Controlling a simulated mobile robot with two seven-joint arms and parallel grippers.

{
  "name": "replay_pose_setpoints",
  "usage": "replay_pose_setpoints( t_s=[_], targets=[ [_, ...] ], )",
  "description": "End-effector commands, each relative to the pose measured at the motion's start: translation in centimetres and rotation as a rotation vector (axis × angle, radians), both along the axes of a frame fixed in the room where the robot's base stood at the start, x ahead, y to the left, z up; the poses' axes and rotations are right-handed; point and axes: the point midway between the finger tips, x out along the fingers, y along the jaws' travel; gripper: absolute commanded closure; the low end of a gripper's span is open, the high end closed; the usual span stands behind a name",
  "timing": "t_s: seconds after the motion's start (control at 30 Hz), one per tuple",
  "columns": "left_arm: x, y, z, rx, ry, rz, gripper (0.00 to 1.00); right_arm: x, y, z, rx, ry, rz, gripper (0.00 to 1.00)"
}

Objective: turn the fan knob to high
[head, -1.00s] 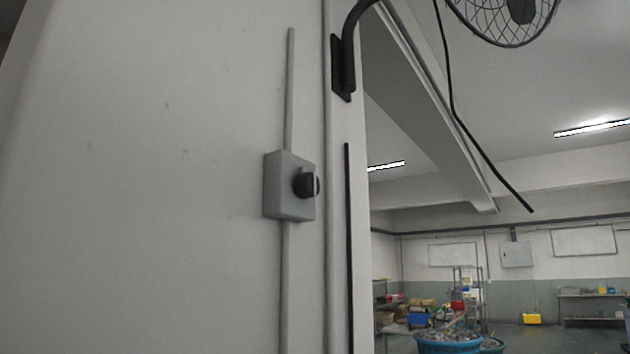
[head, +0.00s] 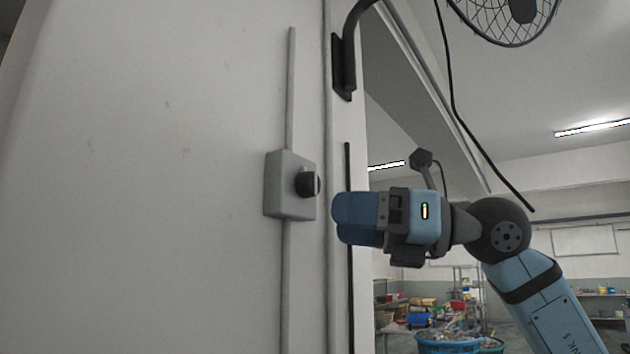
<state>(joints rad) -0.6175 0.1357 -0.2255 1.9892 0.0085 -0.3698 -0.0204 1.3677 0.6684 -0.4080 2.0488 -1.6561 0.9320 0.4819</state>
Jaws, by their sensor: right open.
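The fan knob (head: 308,184) is a black round knob on the front of a grey switch box (head: 285,186) on the pale wall. The caged fan (head: 508,16) is at the top right, on a black bracket arm. My right gripper (head: 337,219) has blue fingers that point left at the box. It is open and empty, just right of and slightly below the knob, apart from it in the picture. The gap between its fingers is hard to see from this angle. My left gripper is not in view.
A grey conduit (head: 290,90) runs up and down from the box. A black bracket (head: 342,68) and a dark vertical strip (head: 348,160) are near the wall's edge. A black cable (head: 452,90) hangs at the right. Shelves and tubs stand far behind.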

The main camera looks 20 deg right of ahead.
Motion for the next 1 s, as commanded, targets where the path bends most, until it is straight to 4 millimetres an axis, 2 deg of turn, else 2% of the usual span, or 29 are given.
replay_pose_setpoints(
  t_s=[0.03,0.2,0.3,0.4,0.57,1.0],
  targets=[
    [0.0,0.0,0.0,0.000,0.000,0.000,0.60,-0.3,-1.2,1.8,-0.055,-0.032,-0.085,0.32],
    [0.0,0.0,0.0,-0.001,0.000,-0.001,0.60,-0.8,-4.8,5.6,-0.168,-0.068,-0.326,0.32],
    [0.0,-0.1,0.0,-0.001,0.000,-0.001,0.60,-1.1,-6.1,6.8,-0.191,-0.073,-0.403,0.32],
    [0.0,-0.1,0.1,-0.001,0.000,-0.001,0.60,-1.0,-6.6,7.3,-0.200,-0.073,-0.438,0.32],
    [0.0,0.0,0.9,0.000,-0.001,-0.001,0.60,0.4,-5.5,7.5,-0.204,-0.070,-0.442,0.32],
    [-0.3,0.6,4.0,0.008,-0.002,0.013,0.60,7.4,0.1,7.6,-0.202,-0.071,-0.438,0.32]
  ],
)
